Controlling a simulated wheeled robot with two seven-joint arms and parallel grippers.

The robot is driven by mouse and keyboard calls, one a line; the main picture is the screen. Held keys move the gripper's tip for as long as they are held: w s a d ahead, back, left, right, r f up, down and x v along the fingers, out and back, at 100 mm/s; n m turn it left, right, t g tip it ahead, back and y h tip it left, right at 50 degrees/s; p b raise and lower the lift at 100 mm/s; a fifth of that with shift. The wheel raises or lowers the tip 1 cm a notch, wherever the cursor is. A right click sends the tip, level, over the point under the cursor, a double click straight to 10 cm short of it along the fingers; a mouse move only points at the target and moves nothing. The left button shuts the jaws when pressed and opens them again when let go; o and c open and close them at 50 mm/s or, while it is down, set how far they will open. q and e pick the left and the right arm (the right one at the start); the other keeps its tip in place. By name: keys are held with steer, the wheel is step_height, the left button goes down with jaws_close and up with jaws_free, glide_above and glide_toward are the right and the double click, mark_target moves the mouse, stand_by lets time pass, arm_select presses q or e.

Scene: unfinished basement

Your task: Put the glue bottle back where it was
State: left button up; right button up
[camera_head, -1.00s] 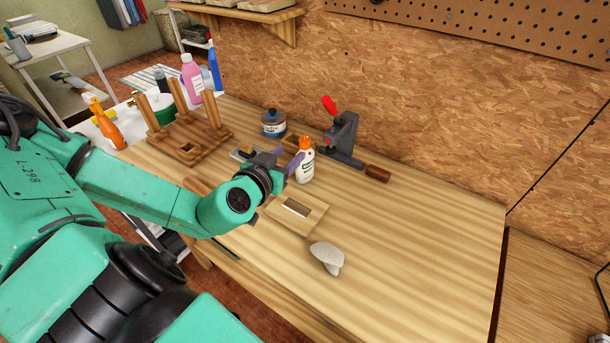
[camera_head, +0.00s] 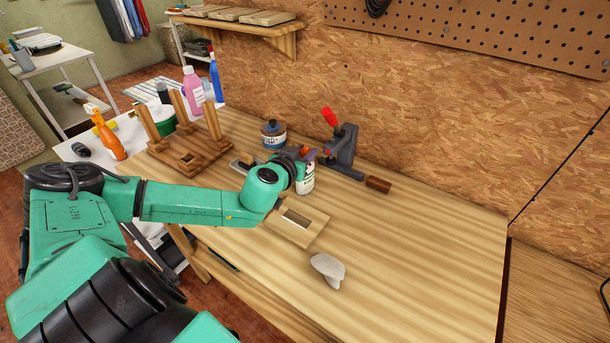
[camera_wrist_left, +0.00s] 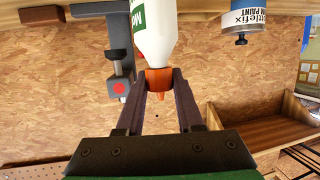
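The glue bottle (camera_head: 307,182) is white with a green label and an orange cap. It stands upright on the wooden workbench (camera_head: 420,240), just in front of the grey clamp tool. My left gripper (camera_head: 309,155) is at its top, and the wrist hides part of the bottle in the head view. In the left wrist view the glue bottle (camera_wrist_left: 155,38) appears upside down. There the two dark fingers of my left gripper (camera_wrist_left: 160,78) press on both sides of the orange cap, with no clear gap. My right gripper is not in view.
The grey clamp (camera_head: 343,148) with a red handle is close behind the bottle. A paint jar (camera_head: 273,135) and a wooden rack (camera_head: 188,150) stand to the left. A wooden block with a slot (camera_head: 302,232) and a grey object (camera_head: 328,270) lie in front. The bench's right side is clear.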

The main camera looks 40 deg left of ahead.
arm_select(q)
jaws_close()
stand_by(1.2)
